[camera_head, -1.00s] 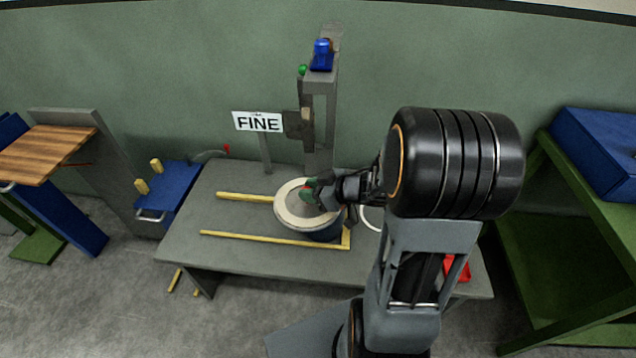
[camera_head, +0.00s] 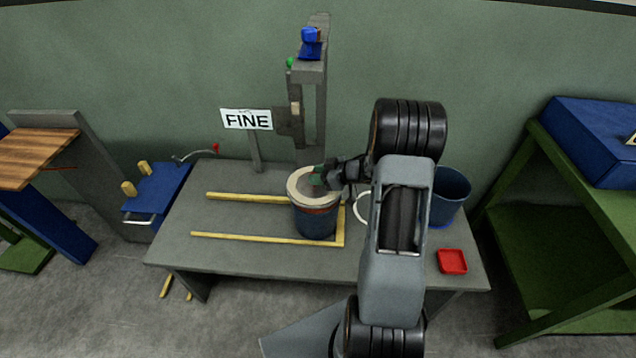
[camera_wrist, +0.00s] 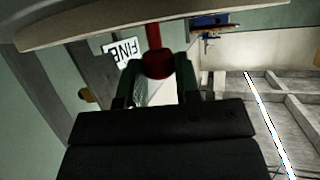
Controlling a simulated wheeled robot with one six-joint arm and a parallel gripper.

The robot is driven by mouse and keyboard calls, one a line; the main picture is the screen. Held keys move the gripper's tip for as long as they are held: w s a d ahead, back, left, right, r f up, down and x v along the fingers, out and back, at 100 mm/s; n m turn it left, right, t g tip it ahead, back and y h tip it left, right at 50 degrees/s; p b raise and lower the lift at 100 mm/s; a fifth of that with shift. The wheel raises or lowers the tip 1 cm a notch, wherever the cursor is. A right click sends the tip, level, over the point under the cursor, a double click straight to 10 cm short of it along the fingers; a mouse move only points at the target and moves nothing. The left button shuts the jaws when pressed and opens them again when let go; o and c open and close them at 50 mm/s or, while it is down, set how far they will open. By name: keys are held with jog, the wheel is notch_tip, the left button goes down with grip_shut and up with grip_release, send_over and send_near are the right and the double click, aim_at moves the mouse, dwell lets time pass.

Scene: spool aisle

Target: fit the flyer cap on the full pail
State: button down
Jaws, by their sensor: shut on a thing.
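The flyer cap (camera_head: 300,192), a pale round disc with a grey middle, is over the dark blue pail (camera_head: 315,224) on the grey table. An orange-red band shows just below the disc. I cannot tell whether the cap is seated or slightly above the rim. The pail's contents are hidden. My gripper (camera_head: 322,177) reaches in from the right at the cap's middle. In the wrist view my gripper (camera_wrist: 158,68) is shut on the red knob (camera_wrist: 157,62) of the cap, whose pale edge (camera_wrist: 100,28) crosses the top.
Two yellow rails (camera_head: 262,237) flank the pail. A "FINE" sign (camera_head: 246,119) and a grey post (camera_head: 314,100) stand behind. Right of the pail are a white ring (camera_head: 362,208), a second blue pail (camera_head: 452,184) and a red tray (camera_head: 452,261). The table's left part is clear.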

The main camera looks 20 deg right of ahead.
jog(key=shift+w+d+f, duration=0.1)
jog(key=shift+w+f, duration=0.05)
jog(key=shift+f, duration=1.55)
jog(key=shift+b, duration=0.3)
jog(key=c, duration=0.8)
grip_release()
jog(key=shift+f, duration=0.1)
